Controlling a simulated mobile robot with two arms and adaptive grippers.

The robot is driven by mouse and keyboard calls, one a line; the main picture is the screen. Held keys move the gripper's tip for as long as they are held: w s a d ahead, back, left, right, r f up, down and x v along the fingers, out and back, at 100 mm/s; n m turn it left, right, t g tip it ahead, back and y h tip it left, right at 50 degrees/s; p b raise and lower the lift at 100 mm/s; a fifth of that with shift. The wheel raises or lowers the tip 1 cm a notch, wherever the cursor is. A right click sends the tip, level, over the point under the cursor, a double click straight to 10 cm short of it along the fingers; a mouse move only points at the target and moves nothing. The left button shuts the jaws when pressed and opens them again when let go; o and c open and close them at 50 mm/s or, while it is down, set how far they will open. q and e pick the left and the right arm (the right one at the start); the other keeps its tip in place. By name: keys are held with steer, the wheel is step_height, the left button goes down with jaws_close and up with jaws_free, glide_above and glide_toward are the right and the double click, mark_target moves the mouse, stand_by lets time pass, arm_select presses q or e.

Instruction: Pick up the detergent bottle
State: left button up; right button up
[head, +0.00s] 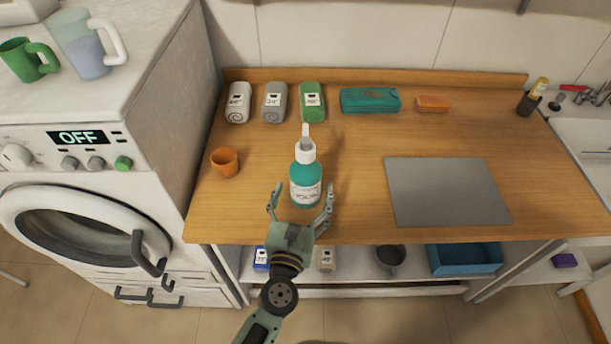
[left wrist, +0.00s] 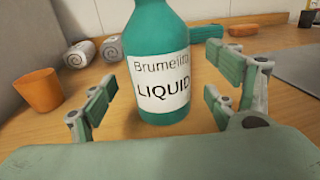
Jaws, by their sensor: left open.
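The detergent bottle (head: 305,182) is teal with a white label and a white pump top, and stands upright on the wooden counter. My left gripper (head: 301,202) is open at the bottle's near side, its fingers spread to the left and right of the lower body. In the left wrist view the bottle (left wrist: 162,60) stands between and just beyond the open fingers (left wrist: 160,100), with gaps on both sides; its label reads "LIQUID" and its top is cut off. My right gripper is not in view.
An orange cup (head: 225,162) stands left of the bottle. Rolled towels (head: 274,102) and a teal case (head: 370,100) lie behind it. A grey mat (head: 446,190) lies to the right. The washing machine (head: 90,215) borders the counter (head: 350,150) on the left.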

arm_select(q)
steer(key=shift+w+d+f, duration=0.1)
steer(key=shift+w, duration=0.65)
steer(key=shift+s, duration=0.1)
steer(key=shift+c, duration=0.5)
steer(key=c, duration=1.7)
steer(key=shift+c, duration=0.2)
